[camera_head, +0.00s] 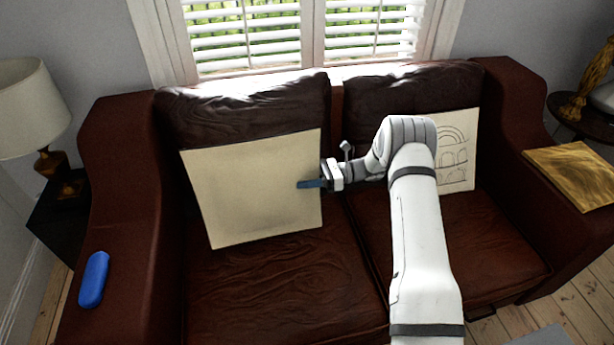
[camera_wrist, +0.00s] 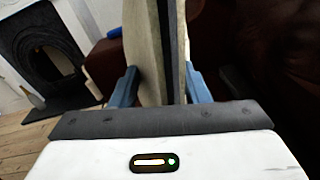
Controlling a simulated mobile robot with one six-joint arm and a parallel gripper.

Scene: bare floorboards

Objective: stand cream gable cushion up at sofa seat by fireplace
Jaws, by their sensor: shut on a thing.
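A square cream cushion (camera_head: 256,190) is upright and slightly tilted in front of the left seat's backrest. The face toward the head camera is plain; its other face is hidden. My gripper (camera_head: 312,184) is shut on its right edge. In the wrist view the cushion (camera_wrist: 146,50) stands edge-on between the blue fingers of my gripper (camera_wrist: 163,88). I cannot tell whether its lower edge touches the seat. The dark brown leather sofa (camera_head: 270,285) has two seats. The fireplace (camera_wrist: 48,55) shows at the left of the wrist view.
Another cream cushion (camera_head: 462,150), with line-drawn arches, leans on the right seat's backrest, partly behind my arm. A blue object (camera_head: 94,279) lies on the left armrest. A wooden board (camera_head: 575,175) lies on the right armrest. A lamp (camera_head: 32,105) stands at left. The left seat's front is clear.

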